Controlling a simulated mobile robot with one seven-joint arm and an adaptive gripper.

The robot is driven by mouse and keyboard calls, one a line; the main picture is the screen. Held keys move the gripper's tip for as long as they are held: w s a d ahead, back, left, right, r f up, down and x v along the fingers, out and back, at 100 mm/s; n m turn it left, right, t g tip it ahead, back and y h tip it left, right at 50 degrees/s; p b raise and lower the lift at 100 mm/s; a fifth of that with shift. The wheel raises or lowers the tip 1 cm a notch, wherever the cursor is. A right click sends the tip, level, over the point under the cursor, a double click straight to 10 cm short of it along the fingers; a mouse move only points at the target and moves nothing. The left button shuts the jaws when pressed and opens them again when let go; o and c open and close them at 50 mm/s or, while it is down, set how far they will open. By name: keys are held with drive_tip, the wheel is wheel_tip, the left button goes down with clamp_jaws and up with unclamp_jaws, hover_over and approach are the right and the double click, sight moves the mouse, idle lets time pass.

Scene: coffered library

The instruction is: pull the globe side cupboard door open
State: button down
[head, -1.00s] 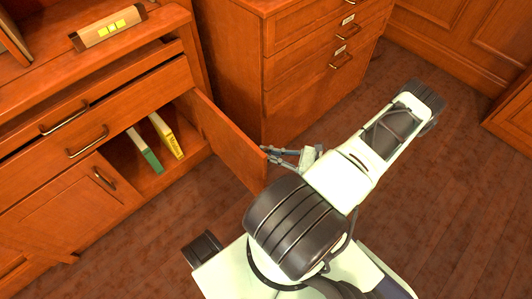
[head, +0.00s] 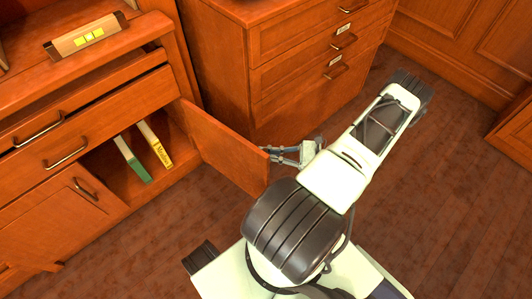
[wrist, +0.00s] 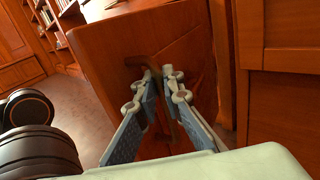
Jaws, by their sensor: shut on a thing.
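The cupboard door (head: 228,150) stands open in the head view, swung out from the lower right of the left cabinet. Its inner face shows. My gripper (head: 271,154) is at the door's free edge, reaching in from the right. In the wrist view my gripper (wrist: 160,73) has its fingertips drawn together at a dark curved handle on a wooden panel. Their exact contact is hard to make out, and the handle is hidden in the head view.
A drawer cabinet (head: 300,75) stands close behind the door and my gripper. Above the open cupboard are drawers with handles (head: 66,152); a closed door (head: 60,212) is to its left. Bare wooden floor (head: 430,200) lies at the right.

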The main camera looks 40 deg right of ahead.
drive_tip(key=shift+w+d, duration=0.1)
drive_tip(key=shift+d, duration=0.15)
idle(0.4)
drive_tip(key=c, duration=2.3)
unclamp_jaws()
drive_tip(key=shift+c, duration=0.2)
drive_tip(key=v, duration=1.2)
drive_tip(key=shift+w+r+g, duration=0.1)
drive_tip(key=shift+r+g, duration=0.05)
drive_tip(key=shift+g, duration=0.15)
